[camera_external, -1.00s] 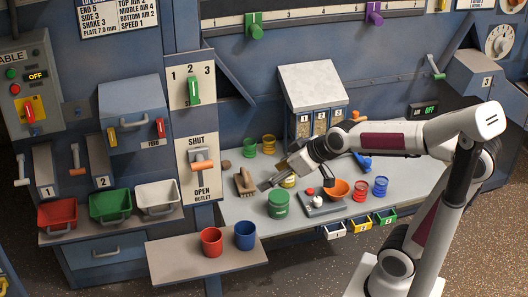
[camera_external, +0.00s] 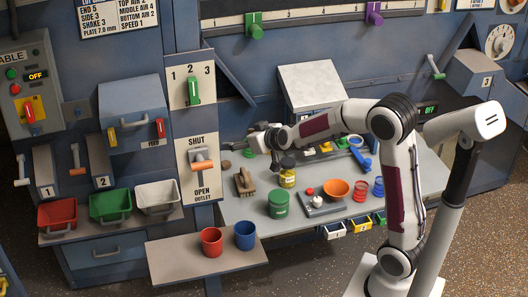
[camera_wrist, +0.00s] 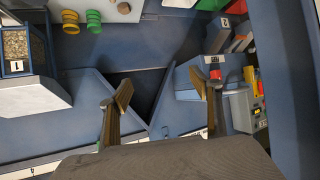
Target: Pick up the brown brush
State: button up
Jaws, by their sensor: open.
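The brown brush (camera_external: 245,183) lies on the grey workbench at its left end, in the external view. It is not seen in the wrist view. My gripper (camera_external: 236,145) is raised above and behind the brush, pointing left toward the blue wall, apart from the brush. In the wrist view my gripper (camera_wrist: 160,88) has its two fingers spread wide with nothing between them.
A green jar (camera_external: 278,204), a yellow jar (camera_external: 287,179), an orange bowl (camera_external: 337,188) and blue rings (camera_external: 378,187) stand on the bench (camera_external: 240,211). A red cup (camera_external: 211,242) and a blue cup (camera_external: 245,236) stand on a lower shelf. The outlet lever panel (camera_external: 197,184) is left of the brush.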

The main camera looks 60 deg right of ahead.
jog(key=w+d+f+m+h, duration=0.35)
jog(key=d+f, duration=0.25)
jog(key=f, duration=0.3)
jog(key=m+g+h, duration=0.2)
send_over(247, 185)
jog(key=f, duration=1)
jog(key=shift+a+f, duration=0.2)
jog(key=shift+s+d+f, duration=0.1)
jog(key=shift+f, duration=0.35)
jog(key=shift+f, duration=2.9)
jog(key=shift+f, duration=0.1)
jog(key=shift+f, duration=0.4)
jog(key=shift+d+f, duration=0.15)
jog(key=shift+f, duration=0.05)
jog(key=shift+x, duration=2.4)
